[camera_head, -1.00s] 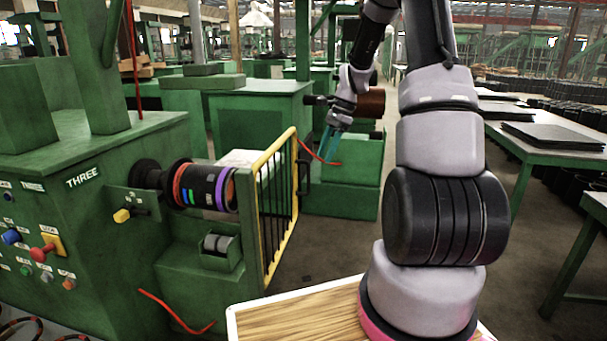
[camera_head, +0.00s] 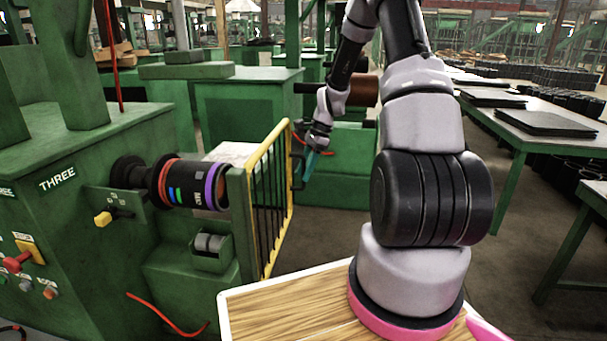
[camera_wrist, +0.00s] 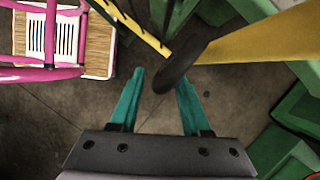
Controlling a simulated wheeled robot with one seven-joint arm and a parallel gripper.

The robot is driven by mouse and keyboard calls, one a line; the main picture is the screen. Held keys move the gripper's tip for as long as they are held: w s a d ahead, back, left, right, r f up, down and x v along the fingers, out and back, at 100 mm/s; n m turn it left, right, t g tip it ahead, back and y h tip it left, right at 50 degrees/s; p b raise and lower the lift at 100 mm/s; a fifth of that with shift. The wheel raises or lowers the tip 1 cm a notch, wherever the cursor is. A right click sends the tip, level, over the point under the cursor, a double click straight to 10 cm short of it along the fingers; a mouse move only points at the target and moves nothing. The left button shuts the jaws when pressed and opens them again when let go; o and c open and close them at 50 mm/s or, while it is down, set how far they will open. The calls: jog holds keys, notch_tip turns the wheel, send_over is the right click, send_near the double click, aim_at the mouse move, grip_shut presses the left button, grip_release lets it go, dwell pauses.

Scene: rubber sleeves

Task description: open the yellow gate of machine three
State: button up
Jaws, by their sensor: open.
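Machine three (camera_head: 60,215) is the green machine at left, marked "THREE". Its yellow-framed gate (camera_head: 266,158) with dark bars stands upright at the machine's right side, by a green post (camera_head: 240,225). A black handle (camera_head: 298,170) is on the gate's far upright. In the wrist view the dark handle (camera_wrist: 182,68) rises beside the yellow frame (camera_wrist: 265,42). My gripper (camera_head: 310,168) is close to the handle, with teal fingers open. In the wrist view my gripper (camera_wrist: 160,85) has the handle's near end between or just above its fingertips; contact cannot be told.
A roll with colored bands (camera_head: 190,183) sits on the machine's spindle. A red hose (camera_head: 165,315) hangs low at the front. Tables with black sheets (camera_head: 545,122) stand at right. Another green machine (camera_head: 340,180) stands behind the gripper. Floor right of the gate is clear.

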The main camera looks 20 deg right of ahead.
jog(key=shift+a+f, duration=0.25)
jog(key=shift+f, duration=0.3)
grip_shut()
dwell(1.1)
